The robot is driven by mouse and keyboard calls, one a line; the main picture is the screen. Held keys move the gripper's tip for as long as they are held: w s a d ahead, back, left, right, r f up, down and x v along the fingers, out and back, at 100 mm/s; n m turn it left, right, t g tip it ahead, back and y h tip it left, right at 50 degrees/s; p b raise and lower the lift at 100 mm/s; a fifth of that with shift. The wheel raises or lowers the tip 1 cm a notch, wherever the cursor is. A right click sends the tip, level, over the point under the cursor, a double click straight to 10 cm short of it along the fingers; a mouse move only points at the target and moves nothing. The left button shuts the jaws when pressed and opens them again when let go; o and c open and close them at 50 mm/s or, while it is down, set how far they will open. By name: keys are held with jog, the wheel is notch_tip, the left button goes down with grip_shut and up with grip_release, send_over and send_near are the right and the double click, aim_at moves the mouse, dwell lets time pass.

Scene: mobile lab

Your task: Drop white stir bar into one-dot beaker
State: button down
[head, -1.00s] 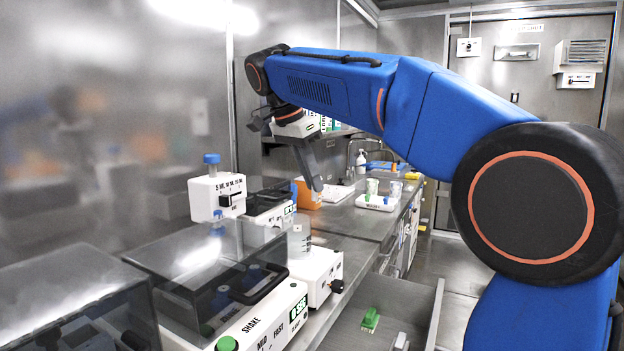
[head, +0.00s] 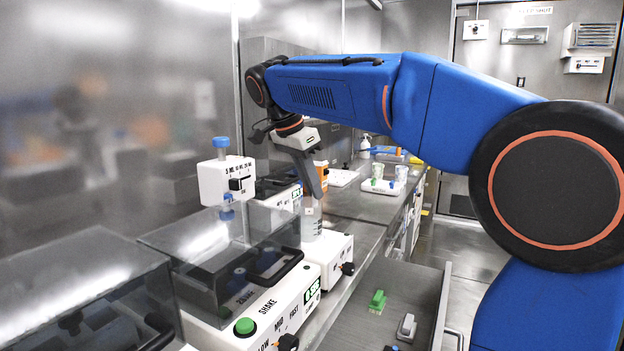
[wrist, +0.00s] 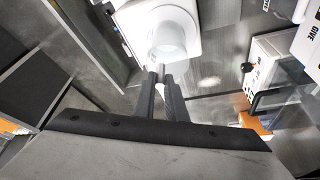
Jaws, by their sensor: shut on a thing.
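A clear beaker (head: 312,228) stands upright on a white stirrer unit (head: 332,258) on the bench. A small dark mark shows near its top, but I cannot read it surely as one dot. In the wrist view the beaker (wrist: 172,40) is just beyond my fingertips. My gripper (head: 314,194) points down over the beaker's top; it also shows in the wrist view (wrist: 163,72). The fingers are close together, shut on a small white piece, the white stir bar (wrist: 162,88), mostly hidden between them. I cannot tell whether the tips are inside the rim.
A shaker with a clear lid (head: 205,245) stands left of the stirrer. A white dispenser with a blue cap (head: 226,180) rises behind it. An open drawer (head: 400,300) holds a green item (head: 377,300) and a grey item (head: 407,327). A tray with cups (head: 382,187) stands farther back.

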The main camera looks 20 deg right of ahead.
jog(key=c, duration=1.7)
grip_release()
jog(key=v, duration=1.2)
jog(key=shift+f, duration=0.1)
jog(key=s+d+f+n+t+y, duration=0.1)
jog(key=s+d+f+n, duration=0.3)
jog(key=s+f, duration=0.5)
jog(key=s+d+f+n+t+y, duration=0.1)
jog(key=s+d+f+n, duration=0.3)
jog(key=s+f, duration=0.6)
jog(key=s+d+f+n+t+y, duration=0.1)
jog(key=s+d+f+n, duration=0.3)
jog(key=s+f, duration=0.5)
notch_tip(320, 180, down, 10)
jog(key=shift+s+r+n+y, duration=0.2)
jog(key=shift+n+y, duration=0.4)
jog(key=shift+n, duration=0.6)
